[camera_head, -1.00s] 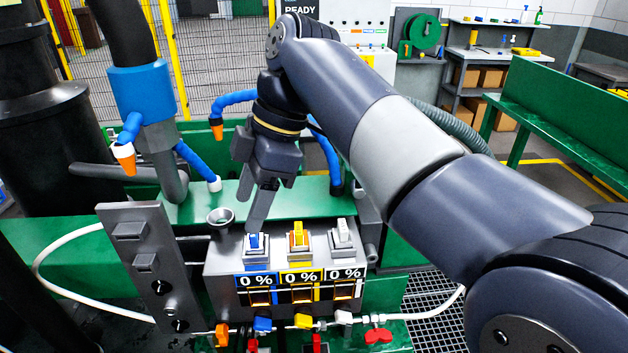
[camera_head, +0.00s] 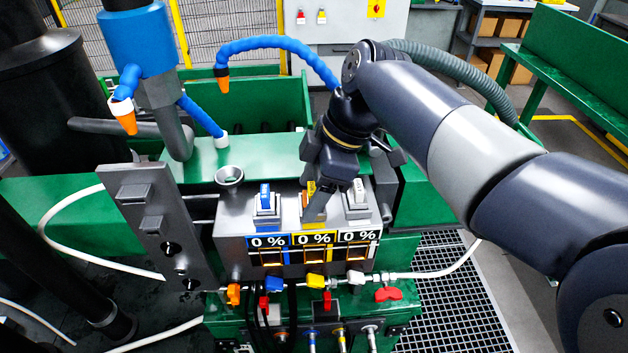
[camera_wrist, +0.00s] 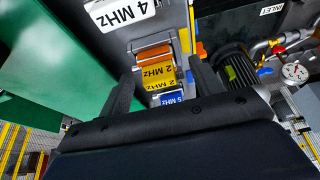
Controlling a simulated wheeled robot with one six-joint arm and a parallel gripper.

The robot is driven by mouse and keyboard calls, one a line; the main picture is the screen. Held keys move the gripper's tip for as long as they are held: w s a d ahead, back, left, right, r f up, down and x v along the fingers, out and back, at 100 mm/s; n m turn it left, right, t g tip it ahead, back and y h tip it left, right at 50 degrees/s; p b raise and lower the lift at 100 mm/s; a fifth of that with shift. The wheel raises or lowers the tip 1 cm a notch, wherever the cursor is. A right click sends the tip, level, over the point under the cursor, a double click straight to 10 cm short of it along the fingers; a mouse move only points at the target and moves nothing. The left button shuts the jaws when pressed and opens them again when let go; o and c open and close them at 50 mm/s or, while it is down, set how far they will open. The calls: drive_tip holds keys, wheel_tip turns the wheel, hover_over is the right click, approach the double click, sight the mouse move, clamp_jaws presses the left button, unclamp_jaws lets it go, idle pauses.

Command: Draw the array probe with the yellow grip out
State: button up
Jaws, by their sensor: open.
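The array probe with the yellow grip (camera_head: 311,187) stands in the middle slot of a grey three-slot box (camera_head: 228,246). In the wrist view its grip (camera_wrist: 157,76) reads "2 MHz" and lies between my two fingers. My gripper (camera_head: 313,196) is open, pointing down over the middle slot; its fingers also show in the wrist view (camera_wrist: 161,70). I cannot tell whether a finger touches the grip. The blue-grip probe (camera_head: 265,193) stands in the left slot and the white one (camera_head: 358,190) in the right slot. My finger partly hides the yellow probe in the head view.
Displays reading "0 %" (camera_head: 314,238) are on the box front. A grey slotted plate (camera_head: 150,220) leans at the left. A small metal funnel (camera_head: 229,176) is behind the box. Blue hoses (camera_head: 270,43) arch behind. Coloured valves (camera_head: 316,282) line the front below.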

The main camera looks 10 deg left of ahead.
sight(312, 188)
drive_tip(key=c, duration=1.2)
drive_tip(key=shift+o, duration=0.2)
drive_tip(key=shift+r, duration=0.1)
drive_tip(key=shift+r, duration=0.1)
drive_tip(key=shift+r+p, duration=1)
drive_tip(key=shift+r, duration=0.05)
drive_tip(key=shift+r+p, duration=1.6)
drive_tip(key=shift+r, duration=0.4)
